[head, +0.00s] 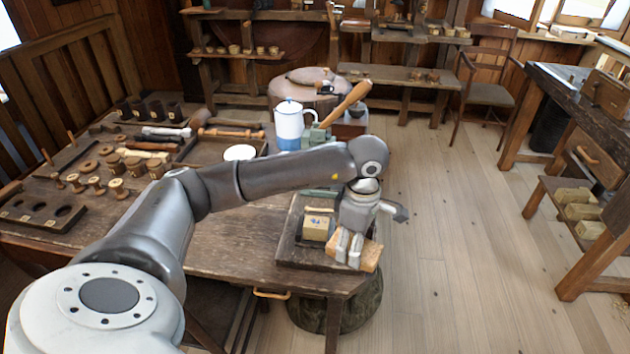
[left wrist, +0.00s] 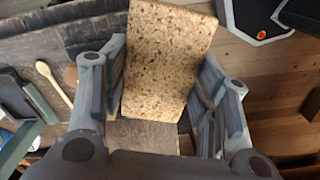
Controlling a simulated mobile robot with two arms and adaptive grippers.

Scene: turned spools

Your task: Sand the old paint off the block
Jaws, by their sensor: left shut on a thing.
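My left gripper (head: 348,252) is shut on a speckled tan cork block (head: 371,258), just right of the painted block and over the tray's right edge. In the left wrist view the cork block (left wrist: 168,60) sits between the two grey fingers. I cannot tell whether the cork touches the tray. The painted block is not clear in the wrist view. My right gripper is not in view.
Spools (head: 117,188) fill the table's left side. Floor lies right of the tray.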

